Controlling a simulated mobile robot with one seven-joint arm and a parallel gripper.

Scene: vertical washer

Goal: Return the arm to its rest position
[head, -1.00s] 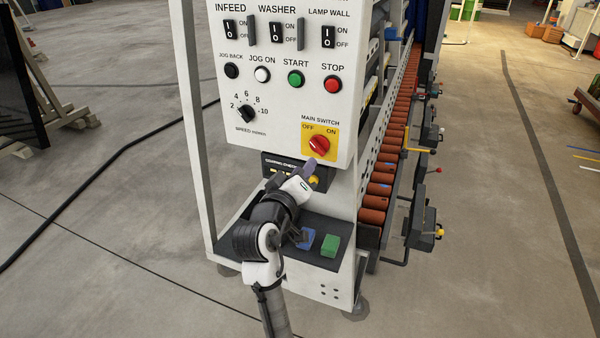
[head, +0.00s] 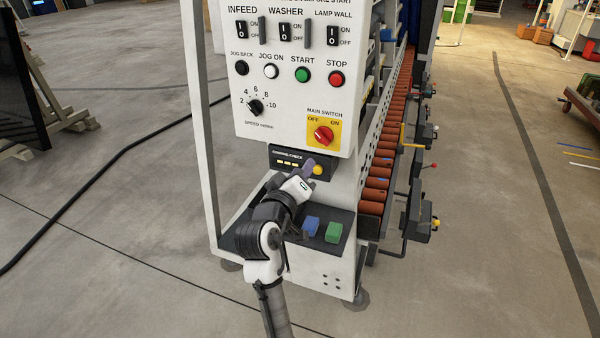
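My arm (head: 266,262) rises from the bottom of the head view and bends toward the washer's control panel (head: 290,110). My gripper (head: 305,168) is at its upper end, with a purple-grey fingertip showing.
A dark shelf (head: 335,250) under the panel holds a blue block (head: 311,227) and a green block (head: 333,232), close right of my arm. The orange roller conveyor (head: 378,180) runs back at the right.

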